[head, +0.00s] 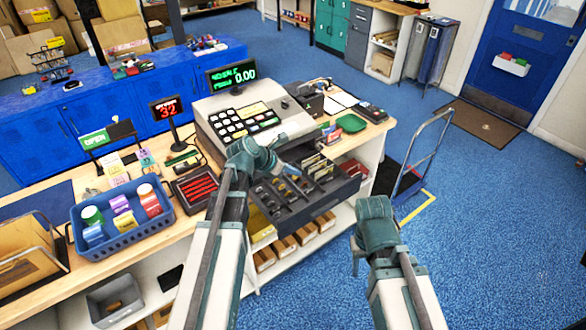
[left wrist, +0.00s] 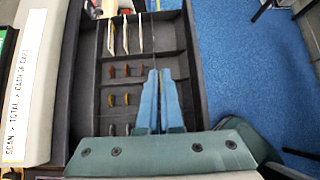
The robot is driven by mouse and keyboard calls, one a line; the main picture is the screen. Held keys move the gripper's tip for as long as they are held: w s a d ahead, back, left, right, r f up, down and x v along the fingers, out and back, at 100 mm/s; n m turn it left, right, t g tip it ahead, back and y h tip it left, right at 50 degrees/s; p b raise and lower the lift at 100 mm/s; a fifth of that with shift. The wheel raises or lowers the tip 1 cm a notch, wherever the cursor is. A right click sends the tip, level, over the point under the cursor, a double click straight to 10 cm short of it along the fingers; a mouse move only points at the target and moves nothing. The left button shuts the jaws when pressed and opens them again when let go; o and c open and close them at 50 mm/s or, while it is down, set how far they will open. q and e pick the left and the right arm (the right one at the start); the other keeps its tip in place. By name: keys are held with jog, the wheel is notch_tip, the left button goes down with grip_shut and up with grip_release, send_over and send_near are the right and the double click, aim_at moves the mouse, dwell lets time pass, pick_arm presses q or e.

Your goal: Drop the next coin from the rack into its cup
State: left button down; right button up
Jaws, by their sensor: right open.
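The open cash drawer (head: 322,202) of the register holds several small coin-like pieces in rows of compartments, with banknotes standing at its far end. In the left wrist view, the drawer (left wrist: 88,115) shows reddish pieces (left wrist: 127,70), yellowish pieces (left wrist: 127,99) and darker ones (left wrist: 127,130). I cannot make out a separate rack or cup. My left gripper (head: 291,173) is over the drawer; its blue fingers (left wrist: 159,72) lie close together above the compartments. Whether they pinch something thin is unclear. My right gripper (head: 356,268) is open and empty, away from the counter at the lower right.
The register (head: 240,118) stands behind the drawer. A blue basket (head: 125,238) of bottles and boxes and a red-striped black panel (head: 197,187) are left of my left arm. A green tray (head: 351,123) lies to the right. Blue floor with a hand trolley (head: 425,160) is at right.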

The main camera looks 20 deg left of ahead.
pick_arm(q)
notch_tip(320, 180, down, 6)
jog(key=b, duration=0.5)
jog(key=shift+b, duration=0.4)
jog(key=c, duration=1)
grip_release()
jog(key=shift+s+a+r, duration=0.1)
jog(key=p+v, duration=0.9)
jog(key=v, duration=0.4)
jog(key=shift+s+r+p, duration=0.2)
jog(key=shift+p, duration=0.2)
jog(key=shift+a, duration=0.1)
